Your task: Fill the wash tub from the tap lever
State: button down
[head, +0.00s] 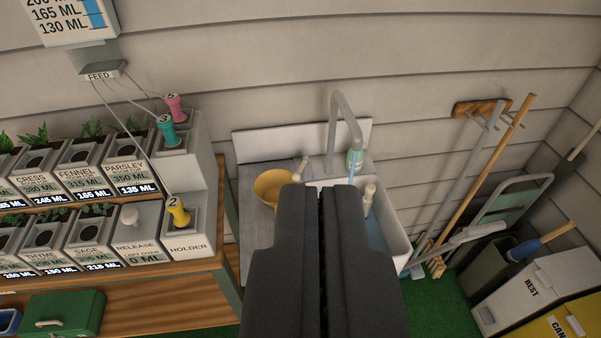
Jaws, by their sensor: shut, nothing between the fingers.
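A grey tap (337,125) with a tall bent spout rises at the back of the white sink (398,240). I cannot tell a separate wash tub from the sink. A pale lever-like knob (303,167) stands left of the tap; another pale knob (369,194) stands right of my fingers. I cannot tell which is the tap lever. My gripper (321,188) is shut and empty in front of the tap, hiding much of the sink.
A yellow bowl (272,187) sits on the drainboard (258,235) left of my gripper. Brooms (485,180), a step stool (510,205) and bins (540,285) crowd the right.

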aim_at(300, 169)
jog(key=u, duration=0.05)
jog(key=i, duration=1)
jog(key=z, duration=0.05)
